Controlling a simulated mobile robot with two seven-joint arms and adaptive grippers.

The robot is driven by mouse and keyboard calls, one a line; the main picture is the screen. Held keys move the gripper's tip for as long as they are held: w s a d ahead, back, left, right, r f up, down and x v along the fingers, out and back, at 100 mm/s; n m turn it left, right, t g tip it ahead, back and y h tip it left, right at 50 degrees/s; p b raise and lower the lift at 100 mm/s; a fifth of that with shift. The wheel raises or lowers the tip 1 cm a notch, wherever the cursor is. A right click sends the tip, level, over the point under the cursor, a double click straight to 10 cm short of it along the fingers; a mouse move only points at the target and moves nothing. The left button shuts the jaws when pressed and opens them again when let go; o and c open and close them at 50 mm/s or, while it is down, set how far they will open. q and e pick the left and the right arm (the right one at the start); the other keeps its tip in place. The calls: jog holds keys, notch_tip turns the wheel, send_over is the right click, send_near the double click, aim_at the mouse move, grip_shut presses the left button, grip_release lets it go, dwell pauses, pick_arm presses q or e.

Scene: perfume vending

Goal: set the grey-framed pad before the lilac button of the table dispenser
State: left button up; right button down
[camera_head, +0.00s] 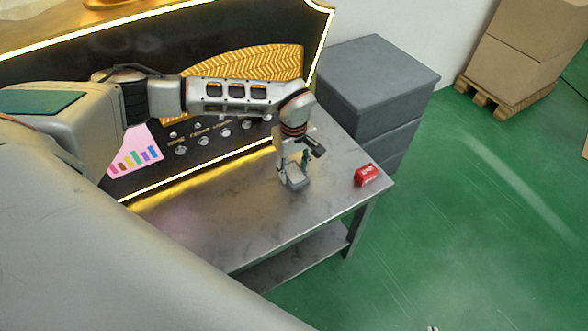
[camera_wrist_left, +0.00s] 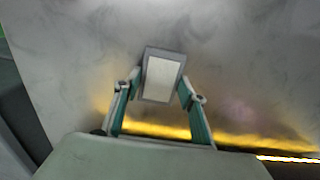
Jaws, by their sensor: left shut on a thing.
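The grey-framed pad (camera_head: 297,182) has a pale face and is at the table's right part, at or just above the top; I cannot tell if it touches. My left gripper (camera_head: 293,172) points down and is shut on it. In the left wrist view the pad (camera_wrist_left: 163,77) sits between the two fingertips (camera_wrist_left: 162,92) of this gripper. The table dispenser (camera_head: 160,112) is a black panel with a glowing edge along the table's back. Its several small round buttons (camera_head: 203,142) look greyish; I cannot tell which is lilac. The arm hides part of the panel. My right gripper is not in view.
A grey cabinet (camera_head: 375,75) stands behind that end. Cardboard boxes (camera_head: 525,55) on a pallet are farther back. The table's middle is clear.

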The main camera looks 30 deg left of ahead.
aim_at(294, 172)
pick_arm(q)
jog(key=o, duration=1)
jog(key=shift+f, duration=0.1)
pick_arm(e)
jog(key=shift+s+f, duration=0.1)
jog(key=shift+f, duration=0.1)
pick_arm(q)
jog(key=shift+r+p, duration=1.1)
jog(key=shift+r, duration=5.05)
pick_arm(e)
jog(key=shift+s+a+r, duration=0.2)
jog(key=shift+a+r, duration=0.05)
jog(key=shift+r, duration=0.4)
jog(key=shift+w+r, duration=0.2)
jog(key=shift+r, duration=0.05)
